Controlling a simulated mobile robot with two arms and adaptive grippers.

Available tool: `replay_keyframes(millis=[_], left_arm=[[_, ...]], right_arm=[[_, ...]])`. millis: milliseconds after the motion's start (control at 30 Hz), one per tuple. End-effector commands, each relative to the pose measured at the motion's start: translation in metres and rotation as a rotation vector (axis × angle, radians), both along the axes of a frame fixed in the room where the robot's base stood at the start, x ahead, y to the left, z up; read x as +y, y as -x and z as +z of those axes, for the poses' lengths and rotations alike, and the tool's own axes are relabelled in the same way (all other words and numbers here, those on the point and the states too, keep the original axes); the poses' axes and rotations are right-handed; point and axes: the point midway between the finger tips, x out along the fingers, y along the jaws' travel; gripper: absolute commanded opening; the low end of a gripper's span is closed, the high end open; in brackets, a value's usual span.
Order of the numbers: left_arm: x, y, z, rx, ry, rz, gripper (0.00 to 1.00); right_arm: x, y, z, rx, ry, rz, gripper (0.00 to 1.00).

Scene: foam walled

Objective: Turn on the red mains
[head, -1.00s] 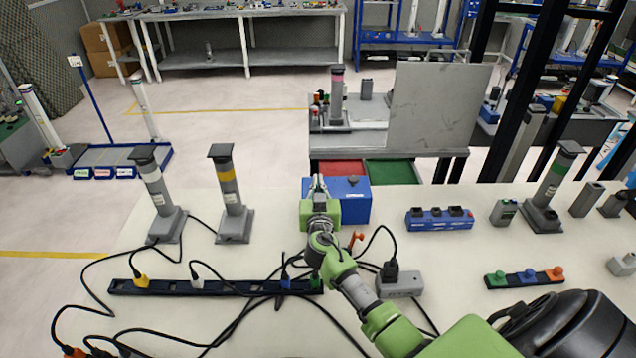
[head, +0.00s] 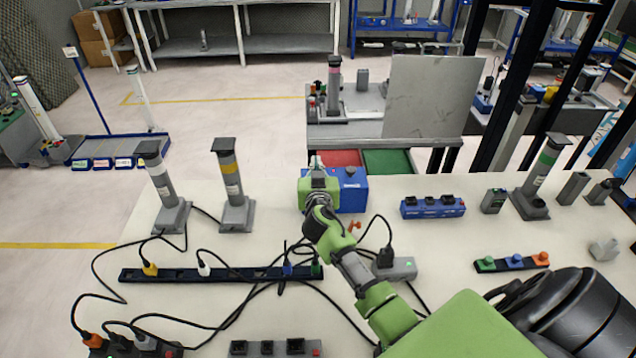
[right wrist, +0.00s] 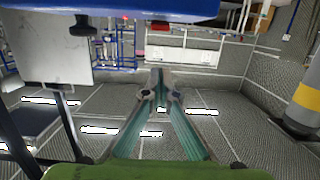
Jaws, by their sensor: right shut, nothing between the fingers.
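My right gripper (head: 316,162) is shut and empty, beside the left end of a blue box (head: 353,190) and partly in front of it. The box has a small dark knob on top. In the right wrist view the green-sided fingers (right wrist: 158,85) meet at their tips. The blue box (right wrist: 140,8) fills the top edge of that view, with a dark knob (right wrist: 82,26) on it. I cannot tell which thing is the red mains; no clear red switch shows on the box's visible faces. A small orange handle (head: 354,226) sits just right of my forearm. My left gripper is out of view.
A black power strip (head: 220,274) with cables lies left of my arm. A grey socket block (head: 396,269), a blue socket strip (head: 433,207) and a button strip (head: 513,262) lie to the right. Two stack lights (head: 232,185) stand at left. Another strip (head: 268,348) is in front.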

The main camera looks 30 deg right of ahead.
Motion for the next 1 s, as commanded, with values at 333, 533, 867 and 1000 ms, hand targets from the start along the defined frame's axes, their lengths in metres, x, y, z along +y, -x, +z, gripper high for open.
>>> replay_keyframes(millis=[333, 533, 867, 1000], left_arm=[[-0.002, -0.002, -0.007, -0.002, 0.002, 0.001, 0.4], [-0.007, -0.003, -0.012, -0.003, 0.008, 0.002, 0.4], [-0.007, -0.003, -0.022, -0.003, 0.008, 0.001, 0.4], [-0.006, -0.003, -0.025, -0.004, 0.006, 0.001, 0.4]], right_arm=[[0.027, 0.046, 0.021, -0.003, -0.001, -0.001, 0.0], [0.044, 0.073, 0.035, -0.004, -0.001, 0.0, 0.0], [0.072, 0.12, 0.057, -0.002, -0.003, -0.002, 0.0], [0.081, 0.133, 0.064, -0.002, -0.001, 0.0, 0.0]])
